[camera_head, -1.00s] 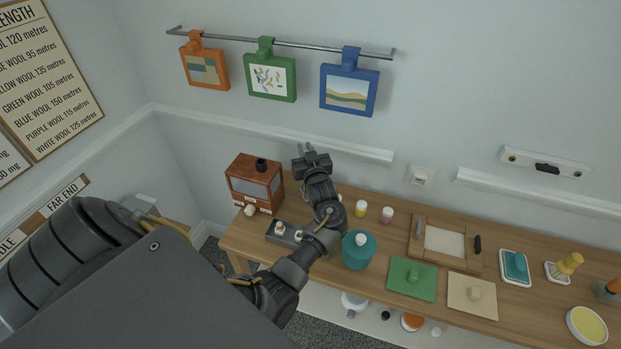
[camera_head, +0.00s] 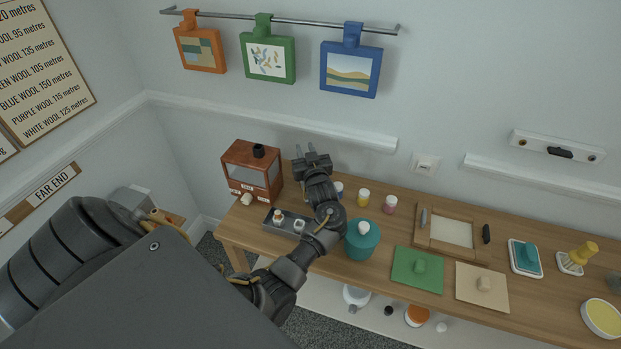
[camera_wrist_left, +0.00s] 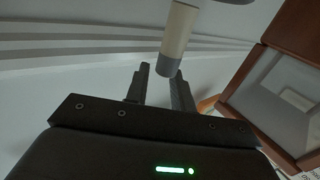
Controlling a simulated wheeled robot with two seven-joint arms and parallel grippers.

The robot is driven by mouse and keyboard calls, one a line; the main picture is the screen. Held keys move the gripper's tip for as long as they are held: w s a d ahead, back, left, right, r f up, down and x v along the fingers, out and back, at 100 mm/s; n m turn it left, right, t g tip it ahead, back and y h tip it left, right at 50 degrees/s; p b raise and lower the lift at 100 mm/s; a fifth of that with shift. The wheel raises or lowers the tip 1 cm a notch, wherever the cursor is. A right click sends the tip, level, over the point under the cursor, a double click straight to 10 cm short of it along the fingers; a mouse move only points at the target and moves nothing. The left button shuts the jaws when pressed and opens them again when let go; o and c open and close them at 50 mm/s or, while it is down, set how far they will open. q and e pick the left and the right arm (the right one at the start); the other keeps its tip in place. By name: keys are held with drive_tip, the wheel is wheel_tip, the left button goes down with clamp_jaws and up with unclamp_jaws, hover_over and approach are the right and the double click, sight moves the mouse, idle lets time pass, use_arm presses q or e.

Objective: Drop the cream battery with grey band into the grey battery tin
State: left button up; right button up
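The cream battery (camera_wrist_left: 177,34) with its grey band (camera_wrist_left: 168,67) shows in the left wrist view, its grey end between my fingertips. In the head view my left gripper (camera_head: 305,152) is raised near the wall, right of the red-brown cabinet, and the battery is hidden there. A long grey holder (camera_head: 287,223) on the table, left of my left forearm, looks like the grey battery tin. Two small pale pieces sit on it. My right gripper is not in view.
The red-brown cabinet (camera_head: 247,173) stands close left of my left gripper; it also shows in the left wrist view (camera_wrist_left: 248,70). A teal pot (camera_head: 361,243) stands right of my forearm. Small paint jars (camera_head: 363,197) are behind it. Green (camera_head: 411,277) and beige boards lie farther right.

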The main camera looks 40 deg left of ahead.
use_arm(q)
drive_tip(key=o, duration=0.3)
drive_tip(key=shift+d, duration=0.1)
drive_tip(key=b+v, duration=0.1)
drive_tip(key=v, duration=0.6)
drive_tip(key=shift+s, duration=0.15)
drive_tip(key=shift+d, duration=0.1)
idle(0.3)
